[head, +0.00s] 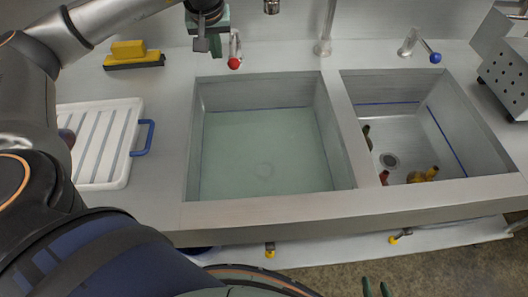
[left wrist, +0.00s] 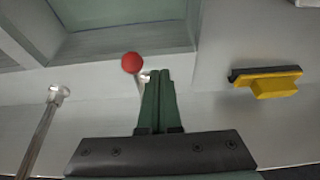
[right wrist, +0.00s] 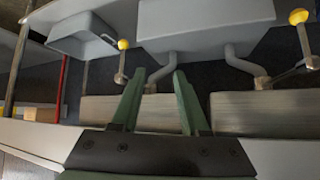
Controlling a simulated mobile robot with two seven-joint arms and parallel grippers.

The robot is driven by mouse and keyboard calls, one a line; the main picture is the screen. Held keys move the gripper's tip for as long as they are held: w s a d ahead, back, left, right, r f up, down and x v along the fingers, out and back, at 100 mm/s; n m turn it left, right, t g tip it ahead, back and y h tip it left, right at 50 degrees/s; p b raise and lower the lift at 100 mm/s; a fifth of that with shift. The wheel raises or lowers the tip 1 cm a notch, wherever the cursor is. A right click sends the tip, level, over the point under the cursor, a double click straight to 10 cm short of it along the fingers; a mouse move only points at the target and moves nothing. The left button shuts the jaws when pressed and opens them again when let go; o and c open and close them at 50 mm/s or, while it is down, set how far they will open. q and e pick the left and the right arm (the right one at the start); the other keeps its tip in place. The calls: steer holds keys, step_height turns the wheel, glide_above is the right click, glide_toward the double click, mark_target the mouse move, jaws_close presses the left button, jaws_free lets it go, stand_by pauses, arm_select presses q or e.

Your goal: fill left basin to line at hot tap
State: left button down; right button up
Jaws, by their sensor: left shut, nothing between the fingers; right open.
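The left basin (head: 340,150) holds pale green water (head: 265,150). The water surface lies at or close to the blue line (head: 255,109) on the back wall; I cannot tell exactly. The red-knobbed tap lever (head: 234,62) stands behind this basin. My left gripper (head: 214,45) is shut and empty, just left of the red knob. In the left wrist view, its fingertips (left wrist: 160,74) are beside the red knob (left wrist: 132,62). The spout (head: 272,6) shows at the top edge, with no stream visible. My right gripper (head: 376,288) is open and empty, low in front of the counter.
The right basin (head: 480,138) holds several small coloured items. A blue-knobbed lever (head: 435,58) is behind it. Yellow-knobbed valves (head: 270,250) sit below the counter, also in the right wrist view (right wrist: 123,45).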

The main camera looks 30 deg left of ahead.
arm_select(q)
steer(key=r+p, duration=0.1)
steer(key=r, duration=0.1)
steer(key=r+p, duration=0.1)
steer(key=r, duration=0.1)
steer(key=a+r+p, duration=0.1)
steer(key=p, duration=0.1)
steer(key=shift+s+r, duration=0.4)
arm_select(e)
steer(key=r, duration=0.2)
steer(key=d+r, duration=0.1)
steer(key=r, duration=0.1)
steer(key=shift+s, duration=0.35)
steer(key=shift+a, duration=0.1)
